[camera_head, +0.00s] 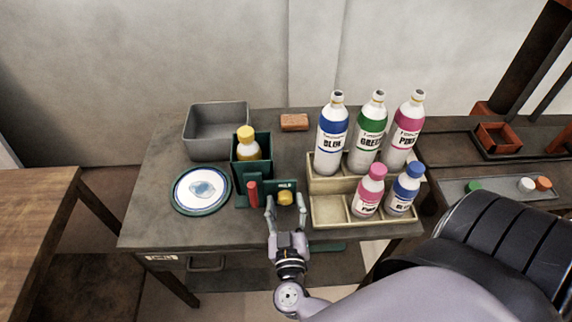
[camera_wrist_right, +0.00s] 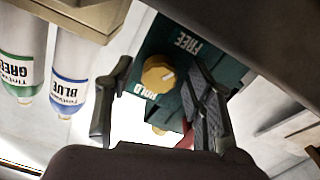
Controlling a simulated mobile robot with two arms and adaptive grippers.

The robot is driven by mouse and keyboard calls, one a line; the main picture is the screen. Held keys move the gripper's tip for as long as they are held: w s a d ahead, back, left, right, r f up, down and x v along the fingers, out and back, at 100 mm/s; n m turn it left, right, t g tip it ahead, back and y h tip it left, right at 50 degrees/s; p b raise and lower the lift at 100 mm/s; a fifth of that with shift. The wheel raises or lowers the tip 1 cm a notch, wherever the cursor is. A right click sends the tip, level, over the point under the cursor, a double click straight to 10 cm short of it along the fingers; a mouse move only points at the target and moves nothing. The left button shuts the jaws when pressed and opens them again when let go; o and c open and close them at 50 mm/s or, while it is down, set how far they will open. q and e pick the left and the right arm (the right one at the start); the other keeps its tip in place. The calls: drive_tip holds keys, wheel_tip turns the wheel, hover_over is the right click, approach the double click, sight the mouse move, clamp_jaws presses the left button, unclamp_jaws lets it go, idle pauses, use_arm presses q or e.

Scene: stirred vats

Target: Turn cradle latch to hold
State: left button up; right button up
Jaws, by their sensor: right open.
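The green cradle (camera_head: 243,183) stands on the grey table and holds a yellow-capped bottle (camera_head: 247,143). At its front right is the cradle latch, a round yellow knob (camera_head: 285,198). In the right wrist view the knob (camera_wrist_right: 156,74) sits on a green plate between the words FREE and HOLD. It bears a pale mark on its face; which word it points to I cannot tell for sure. My right gripper (camera_head: 286,205) is open, its fingers on either side of the knob with gaps visible, not closed on it. My left gripper is not in view.
A red handle (camera_head: 252,194) stands upright just left of the knob. A tiered beige rack (camera_head: 329,210) with several labelled bottles stands close on the right. A plate (camera_head: 202,190), a grey bin (camera_head: 217,128) and a brown block (camera_head: 294,122) are also on the table.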

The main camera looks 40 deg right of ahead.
drive_tip(key=shift+c, duration=0.3)
drive_tip(key=c, duration=1.1)
